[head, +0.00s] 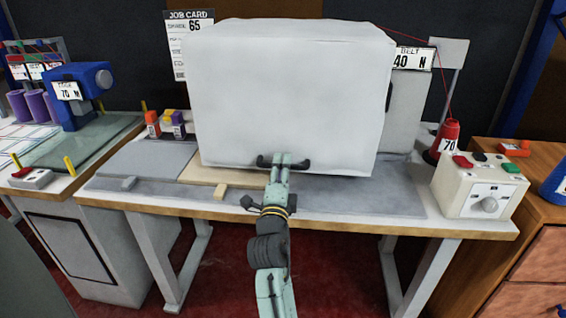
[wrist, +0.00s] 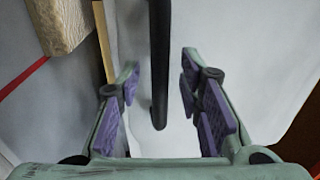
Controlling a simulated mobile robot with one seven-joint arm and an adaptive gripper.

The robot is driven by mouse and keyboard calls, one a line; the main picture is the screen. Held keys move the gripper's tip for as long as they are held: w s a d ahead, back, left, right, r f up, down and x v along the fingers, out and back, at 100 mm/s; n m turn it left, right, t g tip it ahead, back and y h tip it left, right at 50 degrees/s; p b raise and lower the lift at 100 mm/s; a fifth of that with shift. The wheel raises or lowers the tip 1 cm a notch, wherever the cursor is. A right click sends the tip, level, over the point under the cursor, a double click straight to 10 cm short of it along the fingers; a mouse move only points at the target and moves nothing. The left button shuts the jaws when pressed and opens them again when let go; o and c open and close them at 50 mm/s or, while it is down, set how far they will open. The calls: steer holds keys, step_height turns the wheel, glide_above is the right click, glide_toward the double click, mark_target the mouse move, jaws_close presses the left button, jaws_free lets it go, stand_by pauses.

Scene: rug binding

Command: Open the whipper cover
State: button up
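The whipper cover (head: 290,90) is a large pale grey box standing on the workbench; it fills much of the wrist view (wrist: 230,50). A dark bar handle (head: 265,161) runs horizontally along its lower front. My gripper (head: 284,158) is at this handle, in front of the cover. In the wrist view the handle (wrist: 159,70) passes between the purple-padded fingers of my gripper (wrist: 158,95), with a gap on both sides. The fingers are open. The cover sits low over the bench, and what is inside is hidden.
The workbench (head: 370,200) has a small wooden block (head: 221,192) at its front, left of my gripper. A control box (head: 480,185) with buttons and a dial and a red cone (head: 447,140) stand on the right. Thread spools (head: 153,124) stand left of the cover.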

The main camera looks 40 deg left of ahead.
steer(key=shift+w+a, duration=0.2)
steer(key=shift+w, duration=0.2)
steer(key=shift+c, duration=0.2)
jaws_close()
stand_by(0.5)
